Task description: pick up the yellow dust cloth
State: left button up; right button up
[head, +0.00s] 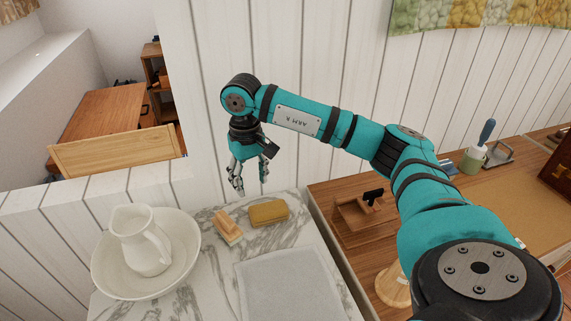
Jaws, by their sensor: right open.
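The yellow dust cloth (268,212) appears as a folded mustard-yellow pad lying on the marble top (205,275), near its back edge. My right gripper (250,184) hangs above and a little left of it, with fingers pointing down. The gripper is open, with nothing between its fingers, and is apart from the cloth. My left gripper is not in view.
A wooden brush (228,226) lies just left of the cloth. A white pitcher (140,240) stands in a white basin (106,283) at left. A grey towel (290,287) lies in front. A wooden desk (333,225) with a small stand is at right; white plank wall behind.

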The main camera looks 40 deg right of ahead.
aim_at(269, 213)
jog(key=z, duration=1.15)
